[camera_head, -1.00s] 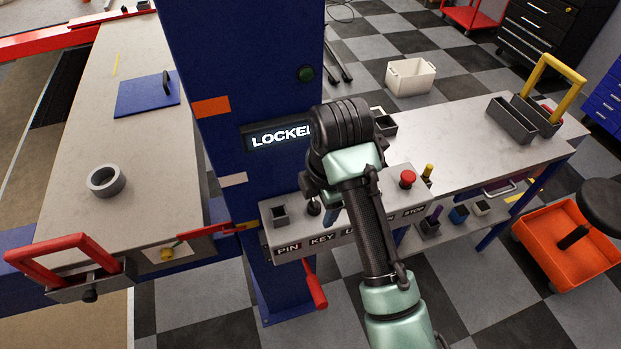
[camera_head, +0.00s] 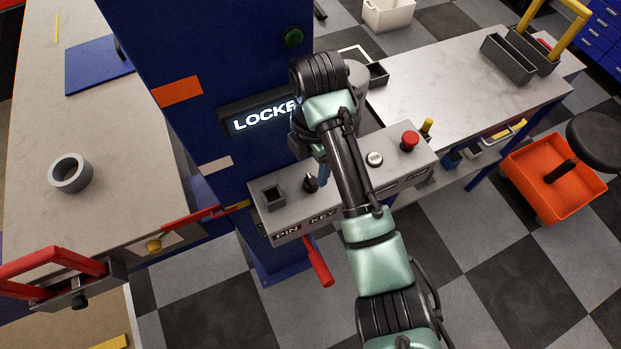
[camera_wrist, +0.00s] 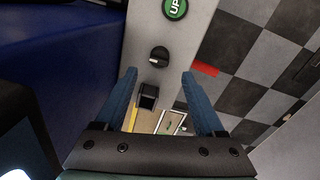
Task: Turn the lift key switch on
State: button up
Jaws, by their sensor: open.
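The key switch (camera_head: 311,183) is a small black knob on the grey control panel (camera_head: 292,208), above the KEY label. In the wrist view the knob (camera_wrist: 159,57) has a pale mark on its face and lies just beyond and between the fingertips. My gripper (camera_wrist: 158,75) is open, with one blue finger on each side and nothing between the tips. In the head view my arm hides most of the gripper; a blue finger (camera_head: 323,172) shows close right of the knob. Contact cannot be told. The display (camera_head: 262,117) reads "LOCKE", its end hidden by my arm.
Left of the knob is the square PIN socket (camera_head: 272,196). A green UP button (camera_wrist: 174,8) is on its other side. A pale button (camera_head: 374,159) and red stop button (camera_head: 409,141) are farther right. A red lever (camera_head: 318,262) hangs below the panel.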

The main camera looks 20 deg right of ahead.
aim_at(311, 180)
jog(key=f, duration=0.3)
jog(key=f+p, duration=0.1)
jog(key=f, duration=0.3)
jog(key=shift+w, duration=0.2)
jog(key=shift+r, duration=0.1)
grip_shut()
